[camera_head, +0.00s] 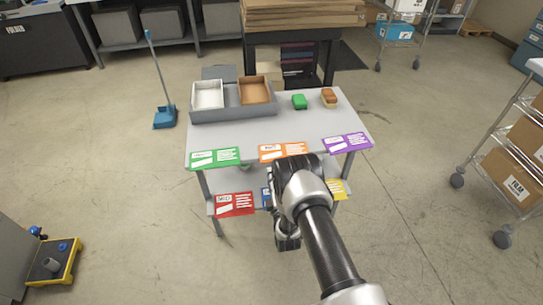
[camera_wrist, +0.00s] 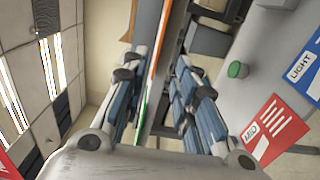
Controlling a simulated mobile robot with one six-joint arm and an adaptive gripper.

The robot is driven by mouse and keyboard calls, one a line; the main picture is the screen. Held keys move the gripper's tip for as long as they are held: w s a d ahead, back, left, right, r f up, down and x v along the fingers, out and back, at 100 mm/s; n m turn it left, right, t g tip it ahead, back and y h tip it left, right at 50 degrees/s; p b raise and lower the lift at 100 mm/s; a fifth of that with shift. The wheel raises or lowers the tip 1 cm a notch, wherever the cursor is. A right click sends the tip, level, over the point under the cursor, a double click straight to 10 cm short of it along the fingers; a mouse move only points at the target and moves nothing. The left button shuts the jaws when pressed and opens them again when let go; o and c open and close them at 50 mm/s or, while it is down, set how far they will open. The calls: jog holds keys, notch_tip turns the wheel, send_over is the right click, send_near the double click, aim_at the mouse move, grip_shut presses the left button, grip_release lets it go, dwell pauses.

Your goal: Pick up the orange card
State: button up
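The orange card (camera_head: 283,151) lies at the middle of the front edge of the grey table's top, overhanging the edge, between a green card (camera_head: 215,158) and a purple card (camera_head: 347,144). My gripper (camera_wrist: 162,66) is just in front of and below that edge in the head view, where its fingertips are hidden. In the wrist view its two blue-padded fingers are open and apart. A thin orange strip (camera_wrist: 156,50), which looks like the orange card edge-on, shows between and beyond them. I cannot tell if they touch it.
The lower shelf holds red (camera_head: 234,204), blue (camera_wrist: 304,66) and yellow (camera_head: 337,188) cards.

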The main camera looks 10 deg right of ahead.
aim_at(272, 153)
jog(key=w+b, duration=0.2)
jog(key=w, duration=0.4)
jog(key=shift+w+d+r, duration=0.2)
jog(key=shift+d, duration=0.25)
jog(key=shift+c, duration=0.6)
grip_shut()
